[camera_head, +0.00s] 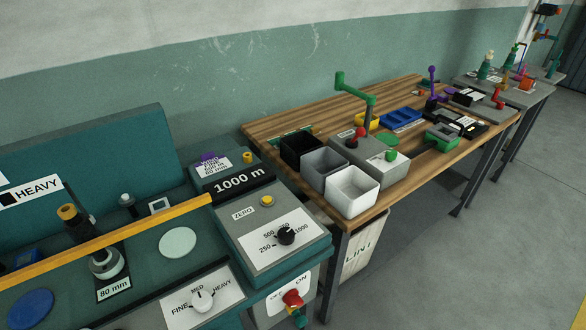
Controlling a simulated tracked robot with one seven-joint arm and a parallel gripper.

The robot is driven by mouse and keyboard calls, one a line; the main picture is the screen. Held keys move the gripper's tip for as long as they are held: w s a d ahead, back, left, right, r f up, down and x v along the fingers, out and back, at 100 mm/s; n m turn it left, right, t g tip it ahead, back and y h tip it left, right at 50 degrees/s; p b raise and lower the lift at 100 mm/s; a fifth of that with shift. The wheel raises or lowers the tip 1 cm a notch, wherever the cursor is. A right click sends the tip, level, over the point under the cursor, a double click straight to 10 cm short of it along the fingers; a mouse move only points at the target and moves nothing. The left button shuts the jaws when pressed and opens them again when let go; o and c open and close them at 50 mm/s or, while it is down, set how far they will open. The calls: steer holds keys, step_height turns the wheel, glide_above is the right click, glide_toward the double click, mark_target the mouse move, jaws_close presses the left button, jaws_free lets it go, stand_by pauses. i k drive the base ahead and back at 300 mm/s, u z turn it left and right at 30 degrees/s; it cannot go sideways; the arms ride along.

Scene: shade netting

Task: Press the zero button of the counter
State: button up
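The counter (238,181) is on the teal machine at the middle left; its dark display reads "1000 m". Below it, on the sloped grey panel, is a label reading ZERO (243,211). A small round yellow button (267,200) sits just right of that label. Nothing covers the button or touches it. Whether it is pressed in is too small to tell. My gripper is not in this view.
A black selector knob (286,236) sits below the button. A yellow bar (120,240) crosses the machine at left. A red knob (292,298) is on the front below. A wooden bench (400,180) with bins and tools stands right; the floor beyond is clear.

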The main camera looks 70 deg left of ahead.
mark_target(266, 200)
steer(key=i, duration=1.1)
steer(key=u, duration=3.75)
steer(key=i, duration=1.05)
steer(key=z, duration=0.35)
